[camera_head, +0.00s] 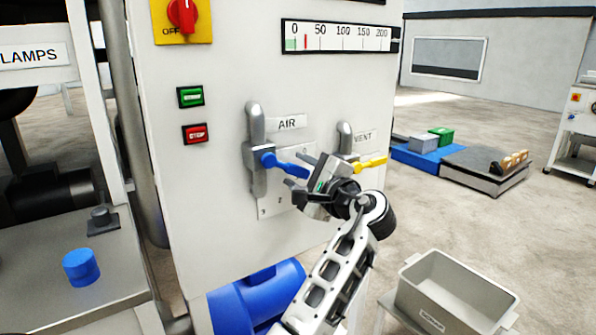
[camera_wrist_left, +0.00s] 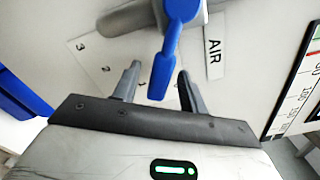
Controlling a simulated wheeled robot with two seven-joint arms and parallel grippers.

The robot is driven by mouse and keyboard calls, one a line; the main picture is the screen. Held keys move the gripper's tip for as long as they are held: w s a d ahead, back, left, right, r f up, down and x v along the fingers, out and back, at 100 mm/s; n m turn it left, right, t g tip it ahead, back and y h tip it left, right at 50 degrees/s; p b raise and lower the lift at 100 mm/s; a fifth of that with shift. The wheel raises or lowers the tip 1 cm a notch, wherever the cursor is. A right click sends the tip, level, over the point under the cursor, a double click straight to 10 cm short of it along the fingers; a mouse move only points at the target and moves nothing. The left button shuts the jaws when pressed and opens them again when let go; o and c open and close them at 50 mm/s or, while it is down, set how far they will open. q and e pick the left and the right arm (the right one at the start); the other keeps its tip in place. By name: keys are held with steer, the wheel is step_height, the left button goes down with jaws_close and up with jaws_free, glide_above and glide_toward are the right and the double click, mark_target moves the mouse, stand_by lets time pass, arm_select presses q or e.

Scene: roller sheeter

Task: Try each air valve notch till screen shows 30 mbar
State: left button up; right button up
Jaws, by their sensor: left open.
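The blue air valve lever (camera_head: 284,165) is on the grey pipe beside the AIR label (camera_head: 288,123). It also shows in the left wrist view (camera_wrist_left: 165,60), over a white plate with notch numbers (camera_wrist_left: 95,62), partly hidden by lever and fingers. My left gripper (camera_head: 305,177) is open at the lever's free end. In the left wrist view its fingers (camera_wrist_left: 159,85) stand either side of the lever with gaps. The screen (camera_head: 340,37) has a 0 to 200 scale. Its red mark stands between 0 and 50, too small to read exactly. My right gripper is not in view.
The yellow vent lever (camera_head: 370,162) is close right of my left gripper. Green (camera_head: 190,96) and red (camera_head: 194,133) buttons and a red rotary switch (camera_head: 182,14) are on the panel. A grey bin (camera_head: 455,292) stands lower right, and a blue motor (camera_head: 255,297) lies below.

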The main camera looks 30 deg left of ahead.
arm_select(q)
steer(key=shift+w+a, duration=0.15)
steer(key=shift+a, duration=0.2)
